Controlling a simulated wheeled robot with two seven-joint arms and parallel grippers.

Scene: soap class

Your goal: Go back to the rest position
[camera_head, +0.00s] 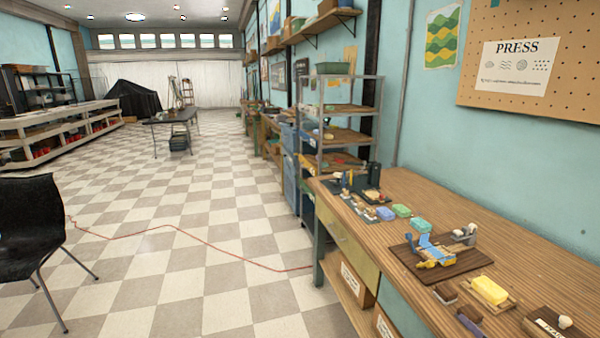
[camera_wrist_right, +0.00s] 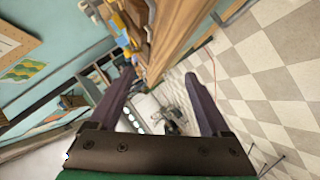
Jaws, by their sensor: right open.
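My right gripper (camera_wrist_right: 162,88) shows in the right wrist view with its two dark fingers spread apart and nothing between them. It hangs in the air, with the checkered floor and the side of the workbench beyond it. Neither gripper shows in the head view, and my left gripper is not seen anywhere. The wooden workbench (camera_head: 448,207) runs along the right wall. On it are a dark board (camera_head: 408,256) with a blue and yellow device (camera_head: 436,250), and a yellow soap block (camera_head: 489,290).
A black chair (camera_head: 28,225) stands at the left. A red cable (camera_head: 205,243) crosses the checkered floor to the workbench. A shelf rack (camera_head: 345,137) stands past the bench, and a low table (camera_head: 172,118) farther back. The middle floor is open.

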